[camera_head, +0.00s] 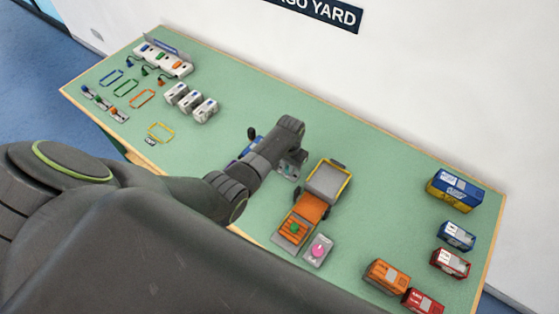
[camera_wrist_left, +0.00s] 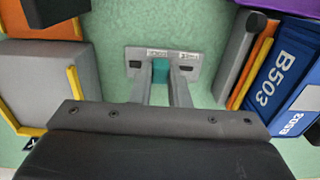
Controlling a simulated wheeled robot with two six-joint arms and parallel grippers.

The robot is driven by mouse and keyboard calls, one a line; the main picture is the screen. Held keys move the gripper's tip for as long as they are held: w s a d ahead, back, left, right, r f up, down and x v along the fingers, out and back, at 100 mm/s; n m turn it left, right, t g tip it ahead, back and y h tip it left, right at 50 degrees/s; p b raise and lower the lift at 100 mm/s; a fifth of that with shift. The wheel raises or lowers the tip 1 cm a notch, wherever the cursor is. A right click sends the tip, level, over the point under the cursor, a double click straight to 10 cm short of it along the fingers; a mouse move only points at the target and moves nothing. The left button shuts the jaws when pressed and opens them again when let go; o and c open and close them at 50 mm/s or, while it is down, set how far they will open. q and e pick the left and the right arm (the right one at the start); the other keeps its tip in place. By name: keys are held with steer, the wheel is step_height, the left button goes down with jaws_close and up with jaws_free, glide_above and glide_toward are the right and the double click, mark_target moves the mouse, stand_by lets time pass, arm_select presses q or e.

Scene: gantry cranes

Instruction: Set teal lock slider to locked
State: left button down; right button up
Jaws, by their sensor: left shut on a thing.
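A teal lock slider (camera_wrist_left: 160,71) sits on a small grey plate (camera_wrist_left: 191,57) with two small labels, too small to read. My left gripper (camera_wrist_left: 161,82) has one finger on each side of the teal slider and is shut on it. In the head view my left arm reaches in from the left, and the grey lock plate (camera_head: 288,171) shows partly beside the wrist. The slider itself is mostly hidden there. My right gripper is not in view.
An orange truck with a grey bed (camera_head: 327,181) stands just right of the plate. A pink knob unit (camera_head: 319,250) is in front. In the wrist view, a blue B503 block (camera_wrist_left: 286,68) is close on the right. Several containers, including a blue one (camera_head: 455,190), stand at the right.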

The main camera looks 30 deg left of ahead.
arm_select(q)
steer(key=shift+s+d, duration=0.1)
steer(key=shift+d, duration=0.45)
steer(key=shift+a, duration=0.1)
steer(key=c, duration=1.4)
jaws_free()
steer(key=shift+d, duration=0.2)
steer(key=shift+o, duration=0.2)
steer(key=shift+a, duration=0.1)
steer(key=shift+r, duration=0.3)
step_height(320, 180, up, 17)
steer(key=shift+f, duration=0.15)
